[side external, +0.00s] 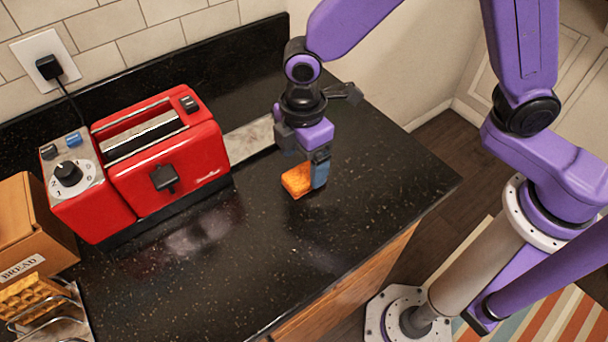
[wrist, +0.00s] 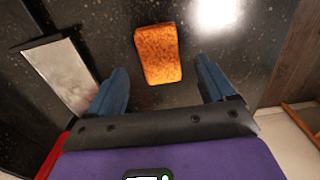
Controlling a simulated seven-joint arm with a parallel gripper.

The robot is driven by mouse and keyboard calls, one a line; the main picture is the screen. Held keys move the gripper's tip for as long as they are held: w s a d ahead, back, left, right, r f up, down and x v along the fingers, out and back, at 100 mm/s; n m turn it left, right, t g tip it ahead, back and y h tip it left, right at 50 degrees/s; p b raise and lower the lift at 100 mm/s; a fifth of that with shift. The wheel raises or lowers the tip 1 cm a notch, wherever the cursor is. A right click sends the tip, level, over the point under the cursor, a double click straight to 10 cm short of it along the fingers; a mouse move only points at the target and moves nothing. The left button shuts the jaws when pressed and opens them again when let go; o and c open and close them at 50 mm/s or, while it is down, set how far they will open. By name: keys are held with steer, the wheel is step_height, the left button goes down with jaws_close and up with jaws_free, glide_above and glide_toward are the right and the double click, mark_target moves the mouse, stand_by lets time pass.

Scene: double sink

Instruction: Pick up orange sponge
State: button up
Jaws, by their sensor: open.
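An orange-brown block (side external: 297,180) with a rough, toast-like surface lies on the black counter; it is the only thing here matching the orange sponge. It also shows in the wrist view (wrist: 159,54) at upper middle, whole and unobstructed. My gripper (side external: 306,167) is low over the counter at the block, with one blue finger in front of its right end. In the wrist view my gripper (wrist: 163,68) is open, with one blue finger to each side of the block and visible gaps between. Exact fingertip height above the counter is hard to tell.
A red toaster (side external: 165,150) stands left of my gripper, with a flat grey plate (side external: 249,140) beside it. A bread box (side external: 32,222) and a waffle in a wire rack (side external: 62,300) are at the far left. The front counter is clear; no sink shows.

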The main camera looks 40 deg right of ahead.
mark_target(304, 173)
steer(key=shift+d+f, duration=0.1)
steer(key=shift+f, duration=1.85)
steer(key=shift+c, duration=0.3)
steer(key=c, duration=1)
steer(key=shift+c, duration=0.2)
